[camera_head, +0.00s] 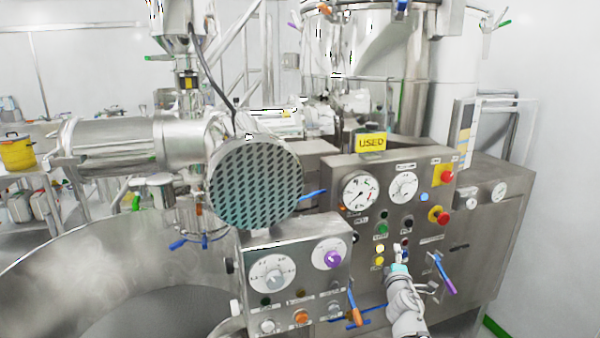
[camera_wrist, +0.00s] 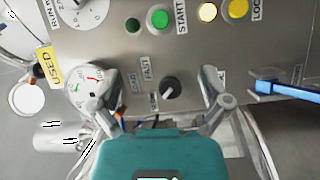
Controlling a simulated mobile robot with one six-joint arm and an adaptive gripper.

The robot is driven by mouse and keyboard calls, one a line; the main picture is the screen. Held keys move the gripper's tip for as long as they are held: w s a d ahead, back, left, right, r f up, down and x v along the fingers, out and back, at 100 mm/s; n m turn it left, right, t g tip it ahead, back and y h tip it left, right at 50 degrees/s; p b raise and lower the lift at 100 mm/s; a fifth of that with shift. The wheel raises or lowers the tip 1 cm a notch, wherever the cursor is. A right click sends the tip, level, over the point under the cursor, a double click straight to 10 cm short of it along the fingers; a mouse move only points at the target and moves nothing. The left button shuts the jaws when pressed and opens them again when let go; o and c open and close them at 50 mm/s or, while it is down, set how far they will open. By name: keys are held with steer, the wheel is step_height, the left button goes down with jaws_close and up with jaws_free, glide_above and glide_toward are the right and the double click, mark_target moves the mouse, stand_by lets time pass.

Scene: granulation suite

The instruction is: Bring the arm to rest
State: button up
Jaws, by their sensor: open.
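My gripper (camera_wrist: 153,88) is open, with its two grey fingers apart above a teal body, in the wrist view. Nothing is held between the fingers. A small black selector knob (camera_wrist: 171,88), with a FAST label beside it, shows between the fingers on the grey control panel (camera_wrist: 195,50). I cannot tell whether any finger touches the panel. In the head view my arm rises from the bottom right, and my gripper (camera_head: 400,252) is in front of the lower part of the larger panel (camera_head: 335,185).
A blue-handled lever (camera_wrist: 285,90) is right of my fingers in the wrist view; a purple-handled lever (camera_head: 445,274) is near my arm in the head view. A yellow USED sign (camera_head: 371,142) tops the panel. A smaller panel (camera_head: 250,245) and a steel bowl (camera_head: 110,265) stand left.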

steer(key=s+d+f+m+g+h, duration=0.25)
steer(key=s+f+m+g, duration=0.35)
steer(key=f+m+g, duration=0.45)
steer(key=s+a+f+m+g+y, duration=0.4)
steer(key=s+a+f+g, duration=0.3)
steer(key=s+a, duration=0.5)
steer(key=shift+s+f+y, duration=0.15)
steer(key=shift+f+y, duration=0.4)
stand_by(0.5)
